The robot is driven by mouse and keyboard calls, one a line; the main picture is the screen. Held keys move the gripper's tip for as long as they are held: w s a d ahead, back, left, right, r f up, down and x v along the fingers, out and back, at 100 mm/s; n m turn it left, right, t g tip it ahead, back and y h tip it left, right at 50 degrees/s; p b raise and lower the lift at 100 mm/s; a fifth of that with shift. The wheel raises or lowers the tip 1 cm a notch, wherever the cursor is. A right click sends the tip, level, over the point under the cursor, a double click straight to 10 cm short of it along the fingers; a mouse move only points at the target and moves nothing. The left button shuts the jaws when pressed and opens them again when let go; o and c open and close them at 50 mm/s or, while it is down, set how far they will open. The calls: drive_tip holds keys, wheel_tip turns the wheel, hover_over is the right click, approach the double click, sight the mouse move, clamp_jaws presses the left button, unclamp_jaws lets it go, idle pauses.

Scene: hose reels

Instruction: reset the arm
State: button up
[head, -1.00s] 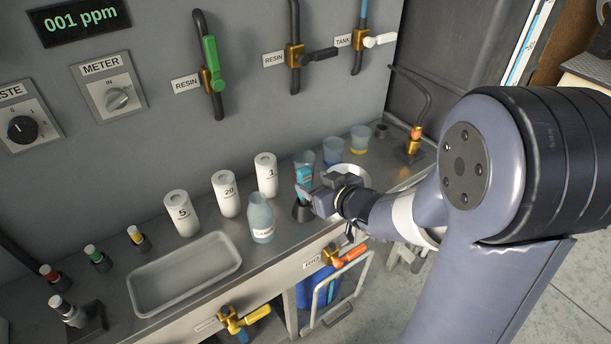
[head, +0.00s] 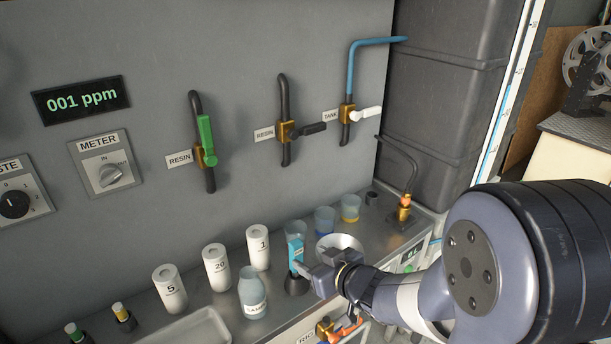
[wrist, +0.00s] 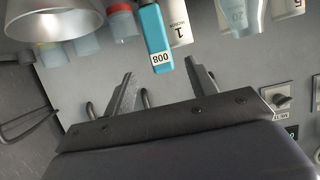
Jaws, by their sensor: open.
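My gripper (head: 312,276) is low over the bench at the right, beside a slim blue block (head: 295,250) that stands upright in a dark round holder (head: 296,287). In the wrist view, which looks upside down, the two fingers of my gripper (wrist: 162,82) are spread apart with nothing between them. The blue block (wrist: 155,35) with a white number label shows just beyond the fingertips there. In the head view the fingertips are partly hidden by the wrist, so I cannot tell whether they touch the block.
White numbered cylinders (head: 216,267) and a labelled bottle (head: 253,292) stand left of the gripper. Cups (head: 325,219) and a pale funnel or bowl (head: 339,243) are close behind it. A brass spout (head: 404,209) is at right. Wall valves (head: 207,140) stick out above.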

sight(291, 242)
drive_tip(key=b+x, duration=0.1)
drive_tip(key=x, duration=0.8)
drive_tip(key=shift+w+a+f, duration=0.1)
drive_tip(key=shift+f, duration=0.1)
wheel_tip(291, 242, up, 2)
drive_tip(key=shift+w+r+p, duration=0.1)
drive_tip(key=shift+p, duration=0.75)
drive_tip(key=shift+r+p, duration=0.55)
drive_tip(key=shift+r, duration=0.1)
